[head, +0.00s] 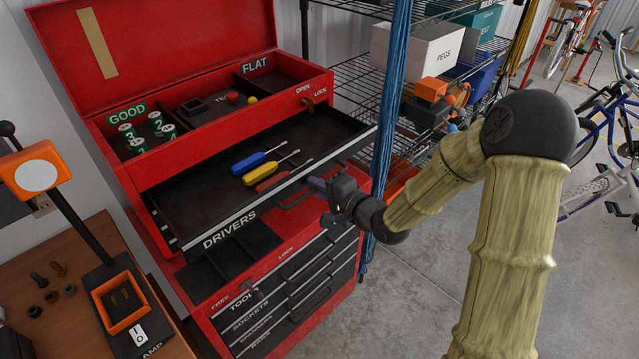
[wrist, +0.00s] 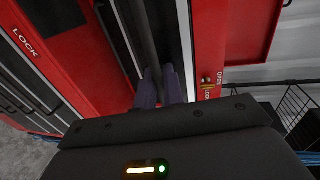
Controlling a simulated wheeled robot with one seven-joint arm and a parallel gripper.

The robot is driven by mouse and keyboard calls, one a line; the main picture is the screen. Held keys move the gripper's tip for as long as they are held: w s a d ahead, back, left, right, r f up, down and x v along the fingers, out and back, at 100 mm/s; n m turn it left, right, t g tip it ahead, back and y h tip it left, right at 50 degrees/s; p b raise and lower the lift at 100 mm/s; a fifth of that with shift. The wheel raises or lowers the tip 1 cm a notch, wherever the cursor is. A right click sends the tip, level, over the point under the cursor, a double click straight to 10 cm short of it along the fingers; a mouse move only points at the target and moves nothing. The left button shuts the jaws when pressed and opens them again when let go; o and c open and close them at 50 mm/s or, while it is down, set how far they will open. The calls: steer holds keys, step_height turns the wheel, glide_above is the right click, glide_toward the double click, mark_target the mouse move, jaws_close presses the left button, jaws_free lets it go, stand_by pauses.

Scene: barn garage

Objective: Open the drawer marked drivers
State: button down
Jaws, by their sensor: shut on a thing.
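The drawer marked DRIVERS (head: 272,204) stands pulled well out of the red tool chest (head: 215,88). Blue and yellow screwdrivers lie inside, with a red one beside them near the front. My gripper (head: 318,188) is at the right part of the drawer's front and is shut on the drawer handle (head: 291,203). In the wrist view, the purple-grey fingers (wrist: 160,86) close around the dark handle bar (wrist: 146,42). The fingers hide part of the handle.
The chest's lid is up, showing a top tray with FLAT and GOOD labels. Lower drawers, including TOOLS and SOCKETS, are shut. A wooden bench (head: 50,327) with a lamp is at left. Wire shelving (head: 350,78) and blue cords (head: 390,120) stand close right; open floor lies beyond.

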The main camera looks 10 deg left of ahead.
steer(key=c, duration=1.9)
jaws_free()
steer(key=b+v, duration=0.9)
steer(key=v, duration=0.8)
steer(key=shift+s+d+r, duration=0.1)
steer(key=shift+s+r, duration=0.05)
